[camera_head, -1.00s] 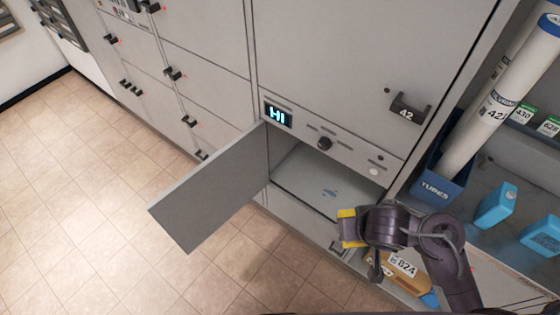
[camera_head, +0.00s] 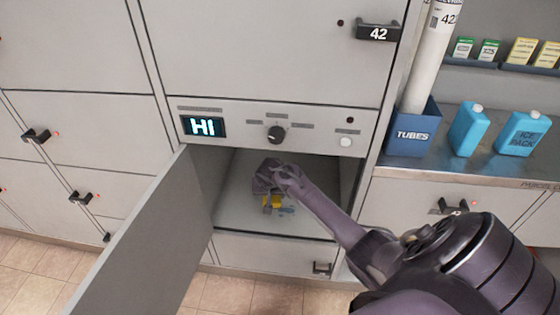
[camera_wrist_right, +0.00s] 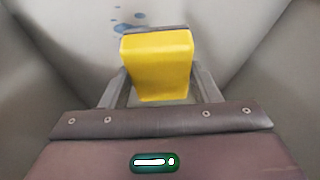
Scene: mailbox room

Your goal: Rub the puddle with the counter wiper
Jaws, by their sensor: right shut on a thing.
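My right gripper (camera_head: 271,194) is inside the open lower compartment, shut on the yellow counter wiper (camera_head: 277,201). In the right wrist view the wiper (camera_wrist_right: 157,65) sits between the two fingers of my right gripper (camera_wrist_right: 161,85), with a dark edge at its far end. The puddle (camera_head: 287,211) is a few small blue spots on the compartment floor, right beside the wiper. In the right wrist view the puddle (camera_wrist_right: 122,22) lies just beyond and left of the wiper's far end. I cannot tell whether the wiper touches the floor. My left gripper is not in view.
The compartment door (camera_head: 150,235) stands open to the left. The control panel with a HI display (camera_head: 203,127) and a knob (camera_head: 275,134) is above the opening. A blue tubes bin (camera_head: 413,133) and ice packs (camera_head: 525,133) stand on the counter at right.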

